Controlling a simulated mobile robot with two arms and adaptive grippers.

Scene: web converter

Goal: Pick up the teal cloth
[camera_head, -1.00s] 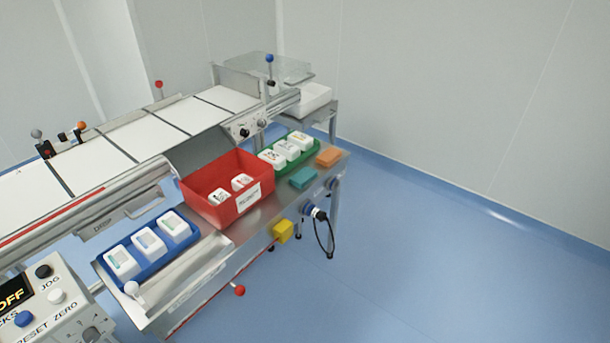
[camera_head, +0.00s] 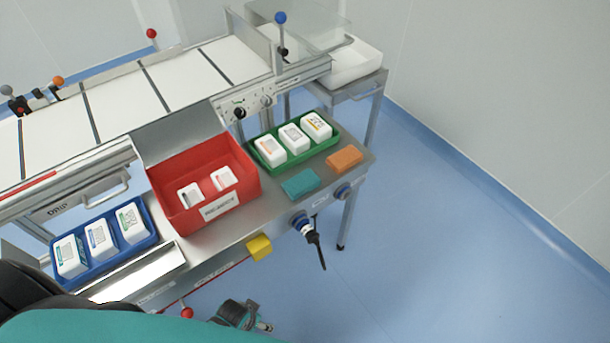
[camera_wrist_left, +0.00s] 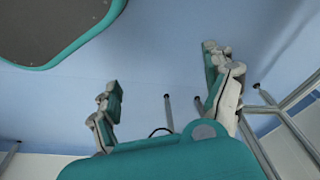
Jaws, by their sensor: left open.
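The teal cloth (camera_head: 300,183) lies folded on the steel shelf, in front of the green tray and left of the orange cloth (camera_head: 344,158). My left gripper (camera_head: 245,318) shows at the bottom of the head view, low over the floor and in front of the shelf, well short of the cloth. In the left wrist view its two fingers (camera_wrist_left: 160,95) stand wide apart with nothing between them. The cloth does not show in the wrist view. My right gripper is in neither view.
A red bin (camera_head: 205,190), a green tray (camera_head: 254,157) and a blue tray (camera_head: 100,277) hold white packs. A yellow block (camera_head: 259,247), a black cable (camera_head: 314,243) and a red-knobbed lever (camera_head: 187,312) are at the shelf's front. The floor to the right is clear.

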